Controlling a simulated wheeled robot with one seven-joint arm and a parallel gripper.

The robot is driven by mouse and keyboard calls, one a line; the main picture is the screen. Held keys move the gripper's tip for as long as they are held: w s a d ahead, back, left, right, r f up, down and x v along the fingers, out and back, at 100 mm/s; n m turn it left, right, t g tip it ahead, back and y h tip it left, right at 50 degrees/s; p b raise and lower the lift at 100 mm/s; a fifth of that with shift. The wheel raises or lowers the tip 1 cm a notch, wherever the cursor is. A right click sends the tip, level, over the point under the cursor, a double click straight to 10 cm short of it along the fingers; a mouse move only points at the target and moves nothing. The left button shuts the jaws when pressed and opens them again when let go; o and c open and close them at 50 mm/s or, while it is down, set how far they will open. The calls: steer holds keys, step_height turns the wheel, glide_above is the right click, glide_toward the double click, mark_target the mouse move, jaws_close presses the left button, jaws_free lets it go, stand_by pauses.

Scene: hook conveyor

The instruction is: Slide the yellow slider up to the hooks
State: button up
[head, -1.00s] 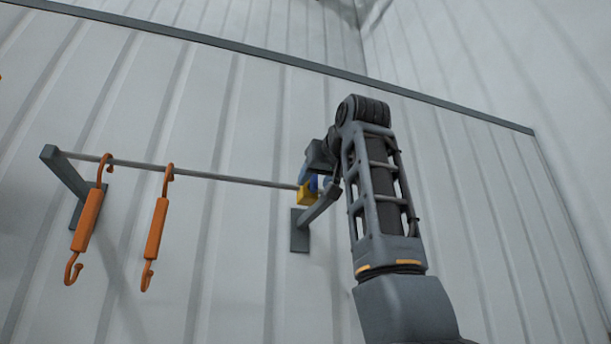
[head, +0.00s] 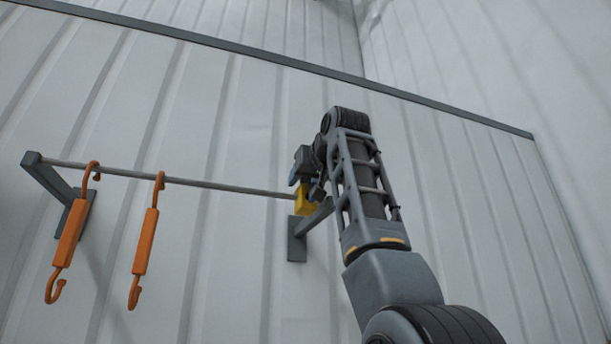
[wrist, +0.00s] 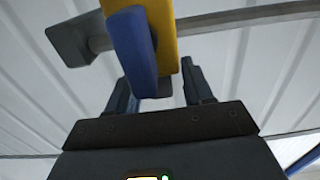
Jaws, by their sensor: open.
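The yellow slider (head: 305,203) sits on the grey rail (head: 220,187) at its right end, by the right bracket. In the wrist view the slider (wrist: 165,30) is at the top, with a blue handle (wrist: 132,50) on it. Two orange hooks hang from the left part of the rail: one (head: 73,232) near the left bracket, the other (head: 146,240) a little to its right. My gripper (wrist: 155,76) is open, its fingers apart on either side of the blue handle's line; I cannot tell whether they touch it. In the head view my wrist partly hides the slider.
The left bracket (head: 55,180) and the right bracket (head: 297,240) hold the rail off the white ribbed wall (head: 230,270). The rail between the slider and the right-hand hook is bare. A long grey strip (head: 200,38) crosses the wall above.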

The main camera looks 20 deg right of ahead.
steer(key=shift+w, duration=0.15)
steer(key=shift+c, duration=0.4)
jaws_close()
